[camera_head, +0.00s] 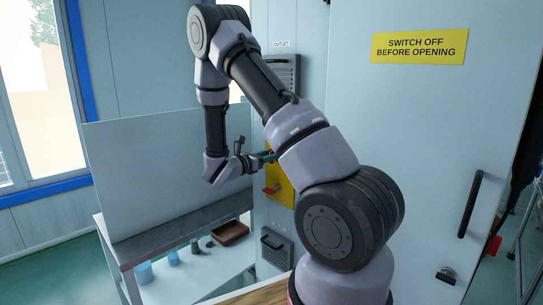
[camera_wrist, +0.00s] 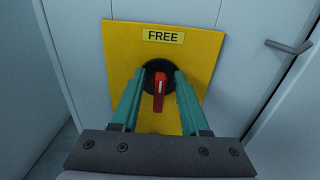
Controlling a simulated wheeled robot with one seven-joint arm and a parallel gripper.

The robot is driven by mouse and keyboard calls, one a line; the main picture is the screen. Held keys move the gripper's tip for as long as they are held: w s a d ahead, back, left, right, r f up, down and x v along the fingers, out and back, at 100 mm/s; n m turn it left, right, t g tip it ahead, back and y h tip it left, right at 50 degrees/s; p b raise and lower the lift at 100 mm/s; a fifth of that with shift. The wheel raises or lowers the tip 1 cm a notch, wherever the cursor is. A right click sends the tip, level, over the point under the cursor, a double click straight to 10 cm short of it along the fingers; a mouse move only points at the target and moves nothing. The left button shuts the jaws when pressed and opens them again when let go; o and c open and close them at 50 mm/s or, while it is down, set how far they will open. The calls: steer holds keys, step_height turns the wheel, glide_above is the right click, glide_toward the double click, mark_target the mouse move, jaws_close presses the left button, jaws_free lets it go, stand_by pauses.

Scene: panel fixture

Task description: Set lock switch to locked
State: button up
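The lock switch is a red handle (camera_wrist: 159,88) on a round black base (camera_wrist: 151,69), mounted on a yellow plate (camera_wrist: 121,43). A label on the plate reads "FREE" (camera_wrist: 163,36). The handle points down, slightly tilted, in the wrist view. My gripper (camera_wrist: 161,75) is open, with a green finger on each side of the handle and gaps visible; I cannot tell whether either touches it. In the head view my gripper (camera_head: 267,157) is at the plate (camera_head: 283,183), partly hidden by my arm. A red part (camera_head: 272,190) shows low on the plate.
A grey cabinet door bears a yellow sign (camera_head: 419,46) and a black handle (camera_head: 470,204). A bench (camera_head: 190,240) stands left, with a brown tray (camera_head: 229,233) and several blue containers below. A metal lever (camera_wrist: 290,46) is right of the plate.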

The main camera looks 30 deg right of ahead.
jaws_close()
steer(key=shift+m, duration=0.5)
steer(key=m, duration=0.3)
steer(key=shift+s+f+m, duration=0.1)
steer(key=shift+s+m, duration=0.15)
steer(key=shift+m, duration=0.15)
steer(key=shift+s+d+f+m, duration=0.1)
steer(key=shift+f+m, duration=0.1)
steer(key=shift+m, duration=1.95)
steer(key=shift+s+a+f+m, duration=0.1)
steer(key=shift+f+m, duration=0.05)
steer(key=shift+m, duration=1.95)
steer(key=shift+s+d+f+m, duration=0.1)
steer(key=shift+f+m, duration=0.1)
steer(key=shift+m, duration=2.25)
